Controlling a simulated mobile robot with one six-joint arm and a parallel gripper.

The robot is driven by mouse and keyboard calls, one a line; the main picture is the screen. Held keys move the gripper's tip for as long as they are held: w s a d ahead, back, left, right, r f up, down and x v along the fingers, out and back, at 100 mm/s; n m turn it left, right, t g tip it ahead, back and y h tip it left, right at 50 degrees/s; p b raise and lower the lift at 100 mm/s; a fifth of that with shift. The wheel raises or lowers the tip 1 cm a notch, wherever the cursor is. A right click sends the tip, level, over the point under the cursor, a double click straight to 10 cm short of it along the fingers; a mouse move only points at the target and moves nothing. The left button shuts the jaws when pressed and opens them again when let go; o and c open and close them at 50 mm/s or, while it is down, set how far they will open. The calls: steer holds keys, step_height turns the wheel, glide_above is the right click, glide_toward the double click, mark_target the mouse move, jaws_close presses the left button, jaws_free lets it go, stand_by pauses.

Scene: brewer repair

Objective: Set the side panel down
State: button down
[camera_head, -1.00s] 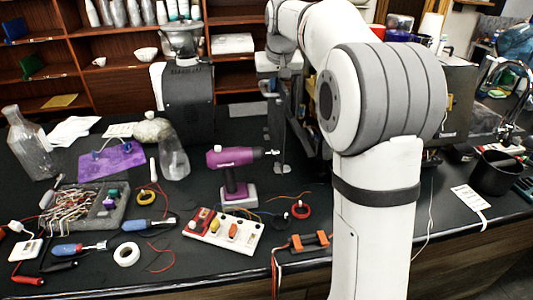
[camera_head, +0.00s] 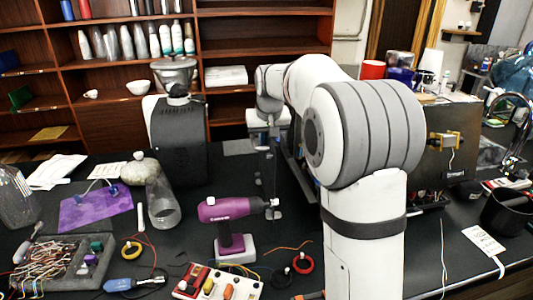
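My gripper (camera_head: 268,124) is at the far end of my white and grey arm, above the back part of the black table, behind the purple drill. It is small and partly blurred. A thin dark upright shape (camera_head: 274,178) hangs below it, perhaps the side panel seen edge-on; I cannot tell for sure. I cannot make out the fingers or whether they are shut on it. The brewer, perhaps the dark box (camera_head: 455,163) with a brass-coloured part on its side, stands right of my arm. My arm hides much of the space between.
The purple drill (camera_head: 228,222), a glass flask (camera_head: 163,205) and a black grinder (camera_head: 178,140) stand left of my gripper. Tools, wires and a parts tray (camera_head: 85,246) crowd the front left. A dark cup (camera_head: 506,212) stands at right. Bare tabletop shows near the drill.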

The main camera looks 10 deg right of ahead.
mark_target(266, 150)
steer(key=shift+s+d+f, duration=0.1)
steer(key=shift+f, duration=1.65)
steer(key=shift+f, duration=0.15)
steer(key=c, duration=1.6)
jaws_free()
steer(key=shift+c, duration=0.2)
steer(key=v, duration=1.2)
steer(key=shift+s+b, duration=0.15)
steer(key=shift+b, duration=0.2)
steer(key=s+f, duration=0.5)
steer(key=s, duration=0.5)
steer(key=s+f+g, duration=0.1)
steer(key=s+f, duration=0.4)
steer(key=s, duration=0.5)
steer(key=s+f, duration=0.5)
steer(key=s, duration=0.6)
